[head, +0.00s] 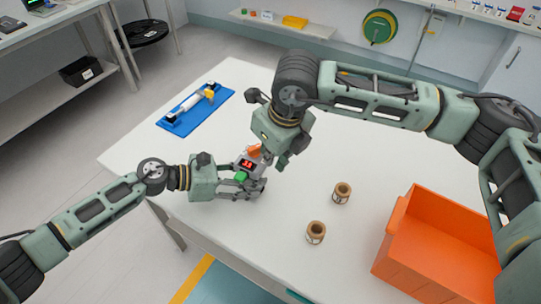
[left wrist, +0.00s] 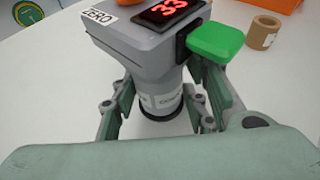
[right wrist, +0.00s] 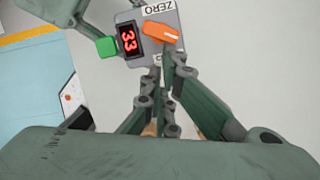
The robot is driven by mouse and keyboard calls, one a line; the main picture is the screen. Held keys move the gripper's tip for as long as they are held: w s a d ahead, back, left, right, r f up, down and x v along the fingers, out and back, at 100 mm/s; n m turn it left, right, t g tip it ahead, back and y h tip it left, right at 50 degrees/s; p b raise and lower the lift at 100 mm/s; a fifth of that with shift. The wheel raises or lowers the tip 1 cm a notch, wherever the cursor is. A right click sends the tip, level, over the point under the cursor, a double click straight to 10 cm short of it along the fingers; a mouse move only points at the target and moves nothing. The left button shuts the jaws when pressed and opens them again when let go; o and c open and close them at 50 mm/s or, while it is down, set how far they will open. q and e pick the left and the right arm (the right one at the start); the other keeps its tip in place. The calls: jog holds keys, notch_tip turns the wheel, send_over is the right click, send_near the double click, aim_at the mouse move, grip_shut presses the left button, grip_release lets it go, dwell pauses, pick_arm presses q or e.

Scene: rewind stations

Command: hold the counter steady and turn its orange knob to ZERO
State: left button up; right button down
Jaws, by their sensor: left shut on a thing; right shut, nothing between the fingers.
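My left gripper (left wrist: 163,98) is shut around the stem, fingers on both sides. My right gripper (right wrist: 176,68) is shut and empty, its tips close to the knob's edge; I cannot tell whether they touch. In the head view the right gripper partly hides the counter.
Two brown cardboard cores (head: 342,192) (head: 316,232) stand on the table (head: 180,170) to the right. An orange bin (head: 440,240) stands at the right front. A blue base with a roller (head: 196,108) lies at the back left. The table between is clear.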

jog(key=shift+w+d+n+g+y, duration=0.15)
jog(key=shift+w+d+n, duration=0.15)
jog(key=shift+n, duration=0.6)
jog(key=shift+w+d+n+g+y, duration=0.15)
jog(key=shift+w+n, duration=0.3)
jog(key=shift+n, duration=0.45)
jog(key=shift+w+d+n+g+y, duration=0.1)
jog(key=shift+w+d+n, duration=0.25)
jog(key=shift+n, duration=0.55)
jog(key=shift+w+d+n+g, duration=0.1)
jog(key=shift+w+n+g, duration=0.2)
jog(key=shift+n, duration=0.5)
jog(key=shift+w+n+g, duration=0.1)
jog(key=shift+w+n, duration=0.3)
jog(key=shift+n, duration=0.4)
jog(key=shift+w+n+g, duration=0.15)
jog(key=shift+w+n, duration=0.15)
jog(key=shift+n, duration=0.4)
jog(key=shift+w+n+g, duration=0.15)
jog(key=shift+w+n, duration=0.15)
jog(key=shift+n, duration=0.4)
dwell(2.3)
